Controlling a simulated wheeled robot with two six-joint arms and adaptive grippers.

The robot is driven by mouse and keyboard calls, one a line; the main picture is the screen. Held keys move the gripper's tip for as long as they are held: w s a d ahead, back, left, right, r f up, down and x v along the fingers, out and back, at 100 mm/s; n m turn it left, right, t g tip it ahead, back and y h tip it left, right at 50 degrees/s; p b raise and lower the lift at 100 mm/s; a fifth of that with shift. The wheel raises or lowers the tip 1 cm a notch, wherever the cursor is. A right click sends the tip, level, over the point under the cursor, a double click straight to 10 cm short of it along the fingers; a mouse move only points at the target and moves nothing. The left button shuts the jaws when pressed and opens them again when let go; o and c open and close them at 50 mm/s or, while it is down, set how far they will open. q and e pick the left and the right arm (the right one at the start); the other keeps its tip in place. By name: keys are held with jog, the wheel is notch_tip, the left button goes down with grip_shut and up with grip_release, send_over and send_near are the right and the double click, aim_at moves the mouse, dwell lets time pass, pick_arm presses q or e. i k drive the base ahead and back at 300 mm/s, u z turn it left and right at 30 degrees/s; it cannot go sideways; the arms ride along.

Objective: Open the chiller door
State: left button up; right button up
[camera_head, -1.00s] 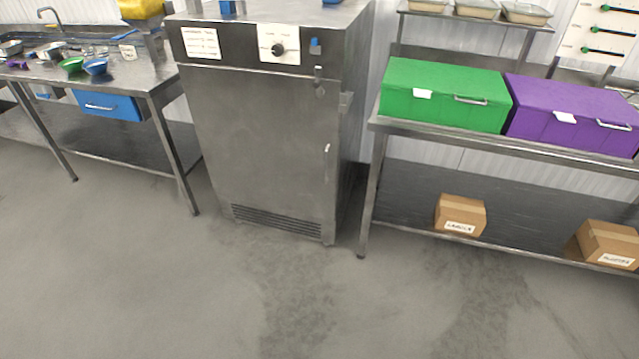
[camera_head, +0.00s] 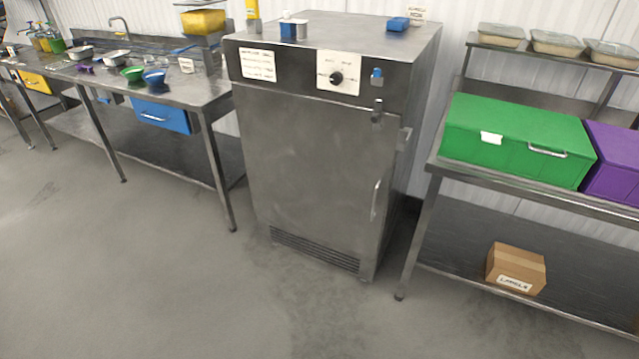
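The chiller (camera_head: 412,100) is a grey metal cabinet standing on the floor in the middle of the head view. Its door (camera_head: 315,180) is shut. A vertical handle (camera_head: 376,199) sits on the door's right side, with a latch-like fitting (camera_head: 377,112) near the top right corner. A dial (camera_head: 336,77) on a white plate and a small blue part (camera_head: 376,73) are on the panel above the door. Neither of my grippers shows in the view.
A metal table (camera_head: 203,92) with bowls and a blue drawer (camera_head: 160,116) stands left of the chiller. A metal shelf unit (camera_head: 433,163) at right carries a green box (camera_head: 515,140), a purple box (camera_head: 612,165) and a cardboard box (camera_head: 516,270). The floor (camera_head: 190,290) in front is clear.

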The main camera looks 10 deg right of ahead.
aim_at(317, 166)
jog(key=u, duration=0.35)
jog(key=i, duration=1.15)
jog(key=z, duration=0.2)
